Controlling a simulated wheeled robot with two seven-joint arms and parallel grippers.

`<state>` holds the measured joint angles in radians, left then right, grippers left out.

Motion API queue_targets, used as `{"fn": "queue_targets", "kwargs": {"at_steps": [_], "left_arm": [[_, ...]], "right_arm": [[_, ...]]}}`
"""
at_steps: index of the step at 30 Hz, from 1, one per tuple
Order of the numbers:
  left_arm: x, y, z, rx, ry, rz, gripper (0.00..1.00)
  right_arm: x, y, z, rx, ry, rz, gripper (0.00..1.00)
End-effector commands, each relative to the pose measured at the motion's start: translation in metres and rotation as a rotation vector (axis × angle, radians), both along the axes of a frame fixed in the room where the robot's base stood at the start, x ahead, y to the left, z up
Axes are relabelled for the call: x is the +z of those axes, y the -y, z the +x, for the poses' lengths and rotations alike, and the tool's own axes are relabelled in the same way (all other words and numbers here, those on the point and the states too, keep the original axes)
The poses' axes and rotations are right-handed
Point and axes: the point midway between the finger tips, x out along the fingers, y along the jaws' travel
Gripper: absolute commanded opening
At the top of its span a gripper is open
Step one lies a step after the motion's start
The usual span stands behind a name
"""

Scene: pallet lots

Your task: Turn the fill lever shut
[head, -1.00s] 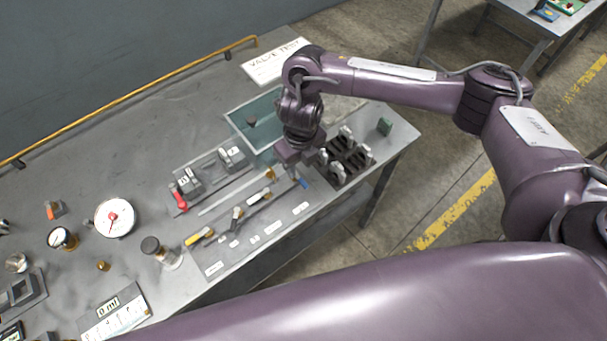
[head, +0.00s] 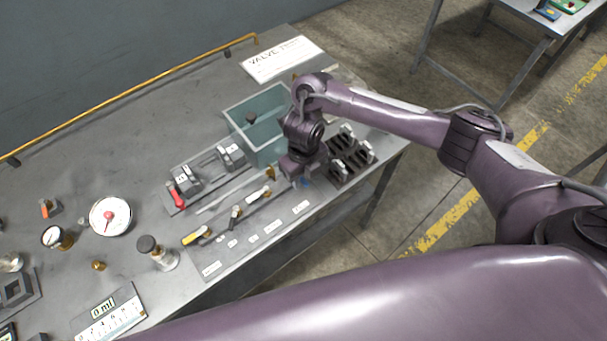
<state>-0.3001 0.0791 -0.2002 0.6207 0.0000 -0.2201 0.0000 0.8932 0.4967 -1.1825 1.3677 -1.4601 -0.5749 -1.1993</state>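A valve panel (head: 275,233) along the table's front edge carries several small levers: a yellow one (head: 197,235), a dark and grey one (head: 235,216), a white one (head: 258,193) and a blue piece (head: 304,183). A red lever (head: 178,199) sits on a separate grey unit behind. The panel labels are too small to read, so I cannot tell which is the fill lever. My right gripper (head: 293,181) points down at the panel's right end, close beside the blue piece. Its fingers are mostly hidden, and contact cannot be told. My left gripper is not in view.
A glass-sided tank (head: 245,112) stands behind the gripper. A dark rack (head: 352,166) with grey pieces is just right of it. The table's back left is clear.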

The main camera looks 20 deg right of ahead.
Motion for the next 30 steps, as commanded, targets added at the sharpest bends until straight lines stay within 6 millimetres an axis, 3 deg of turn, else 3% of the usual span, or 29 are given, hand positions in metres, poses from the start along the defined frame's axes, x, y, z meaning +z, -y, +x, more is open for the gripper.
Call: {"fn": "queue_targets", "kwargs": {"at_steps": [1, 8, 20, 30], "left_arm": [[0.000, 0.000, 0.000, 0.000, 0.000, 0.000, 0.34], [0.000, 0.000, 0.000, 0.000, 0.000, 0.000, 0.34], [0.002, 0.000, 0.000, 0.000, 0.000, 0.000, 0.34], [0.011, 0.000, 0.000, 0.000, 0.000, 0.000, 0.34]], "right_arm": [[0.000, 0.000, 0.000, 0.000, 0.000, 0.000, 0.29], [0.000, 0.000, 0.000, 0.000, 0.000, 0.000, 0.00], [0.001, -0.002, -0.001, -0.047, 0.000, 0.000, 0.00], [0.002, -0.011, -0.002, -0.281, 0.000, 0.001, 0.00]]}}
